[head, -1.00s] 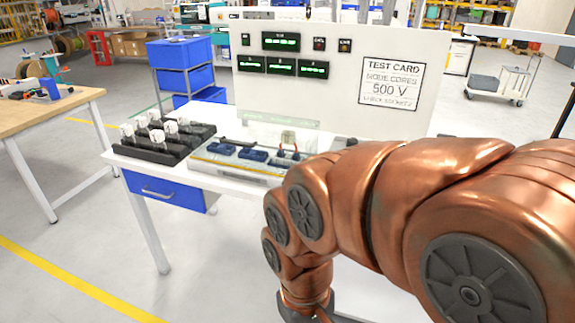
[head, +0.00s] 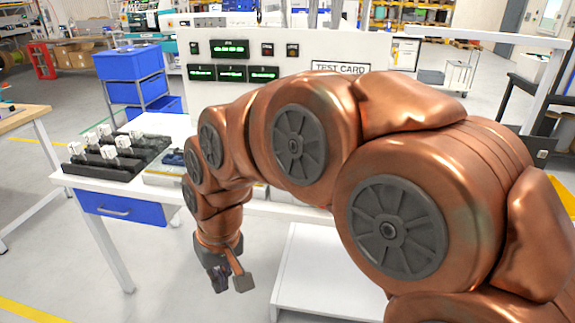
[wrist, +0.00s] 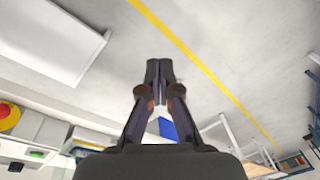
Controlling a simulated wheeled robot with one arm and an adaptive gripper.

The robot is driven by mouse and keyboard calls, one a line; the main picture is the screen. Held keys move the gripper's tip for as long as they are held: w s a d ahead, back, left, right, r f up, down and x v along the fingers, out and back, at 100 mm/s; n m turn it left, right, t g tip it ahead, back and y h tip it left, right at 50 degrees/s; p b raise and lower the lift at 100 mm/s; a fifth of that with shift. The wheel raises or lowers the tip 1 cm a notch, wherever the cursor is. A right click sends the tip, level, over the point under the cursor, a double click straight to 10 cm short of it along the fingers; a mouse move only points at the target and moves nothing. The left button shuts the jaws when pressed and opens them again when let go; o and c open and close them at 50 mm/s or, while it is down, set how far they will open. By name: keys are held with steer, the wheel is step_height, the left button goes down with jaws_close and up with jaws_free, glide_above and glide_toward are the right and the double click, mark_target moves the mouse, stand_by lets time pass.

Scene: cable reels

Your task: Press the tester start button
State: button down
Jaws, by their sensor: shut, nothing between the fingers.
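In the wrist view, a green button (wrist: 37,154) sits on a pale box at the lower left. A red mushroom button on yellow (wrist: 8,116) is near it at the left edge. My gripper (head: 232,283) hangs in front of the bench, below its top. Its fingers also show closed and empty in the wrist view (wrist: 160,72), apart from both buttons.
A black rack (head: 118,155) with white pieces stands on the bench's left, above a blue drawer (head: 120,207). A white low shelf (head: 325,275) is right of my gripper. Blue bins (head: 130,62) stand behind. Open floor lies at the front left.

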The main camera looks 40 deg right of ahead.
steer(key=w+d+r+m+t+p, duration=0.1)
steer(key=w+d+r+m+t, duration=0.2)
steer(key=w+d, duration=0.7)
steer(key=w+d+r+m+t+p, duration=0.1)
steer(key=w+d+r+m+t, duration=0.15)
steer(key=w+d, duration=0.7)
steer(key=w+d+m+t+h, duration=0.1)
steer(key=w+d+m+h, duration=0.1)
steer(key=d, duration=0.9)
steer(key=w+d+r+m+t+h+p, duration=0.1)
steer(key=d+m, duration=0.3)
steer(key=d, duration=0.8)
steer(key=shift+w+r+h, duration=0.2)
steer(key=shift+w+h, duration=0.4)
steer(key=shift+w, duration=0.3)
steer(key=shift+f, duration=0.15)
step_height(320, 180, down, 7)
steer(key=shift+b, duration=0.65)
steer(key=shift+f+b, duration=0.5)
steer(key=shift+f, duration=0.3)
